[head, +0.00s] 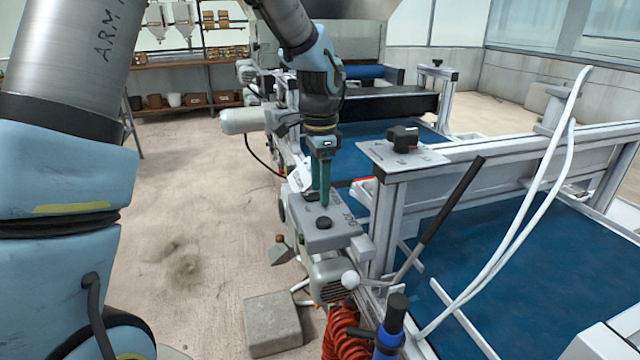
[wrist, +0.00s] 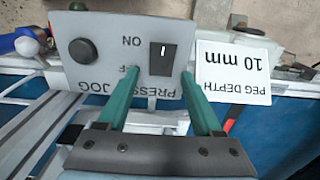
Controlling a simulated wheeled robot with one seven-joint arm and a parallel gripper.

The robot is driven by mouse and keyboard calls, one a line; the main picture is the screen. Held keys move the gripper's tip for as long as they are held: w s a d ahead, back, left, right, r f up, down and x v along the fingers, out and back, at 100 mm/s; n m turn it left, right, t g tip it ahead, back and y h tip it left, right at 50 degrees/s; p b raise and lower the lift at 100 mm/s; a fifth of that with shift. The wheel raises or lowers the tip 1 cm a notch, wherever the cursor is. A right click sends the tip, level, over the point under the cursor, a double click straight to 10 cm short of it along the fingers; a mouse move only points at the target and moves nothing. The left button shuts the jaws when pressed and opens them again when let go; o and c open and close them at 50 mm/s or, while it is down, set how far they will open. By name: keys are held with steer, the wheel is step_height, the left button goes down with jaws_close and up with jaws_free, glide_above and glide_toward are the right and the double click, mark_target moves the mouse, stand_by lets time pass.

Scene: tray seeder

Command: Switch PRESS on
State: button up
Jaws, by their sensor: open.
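The grey PRESS control box (head: 318,236) sits on the machine's near side. In the wrist view its panel (wrist: 105,25) appears upside down. A black rocker switch (wrist: 163,60) with a white mark lies on it, ON beside its upper end and a partly covered OFF beside its lower end. I cannot tell which end is pressed in. A round black button (wrist: 83,51) by the JOG label is at left. My gripper (head: 322,200) is over the box, its teal fingers open and empty. In the wrist view the fingertips (wrist: 160,72) lie either side of the rocker's lower part; contact is unclear.
A white PEG DEPTH 10 mm card (wrist: 233,72) is beside the panel. A black knob (head: 403,138) on a plate, a dark lever (head: 450,215) and a white cable (head: 535,205) are to the right. A concrete block (head: 272,322) stands on the floor; the left floor is open.

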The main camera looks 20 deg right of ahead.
jaws_close()
stand_by(0.4)
steer(key=shift+a, duration=0.1)
steer(key=shift+a+r+h, duration=0.1)
steer(key=shift+a+h, duration=0.25)
steer(key=shift+h, duration=0.65)
steer(key=shift+a+r+g+h+b, duration=0.1)
steer(key=shift+a+g+h+b, duration=0.1)
steer(key=shift+h+b, duration=0.4)
steer(key=shift+a+r+g+h+b, duration=0.15)
steer(key=shift+h+b, duration=0.2)
steer(key=shift+h, duration=0.45)
jaws_free()
steer(key=shift+w, duration=0.1)
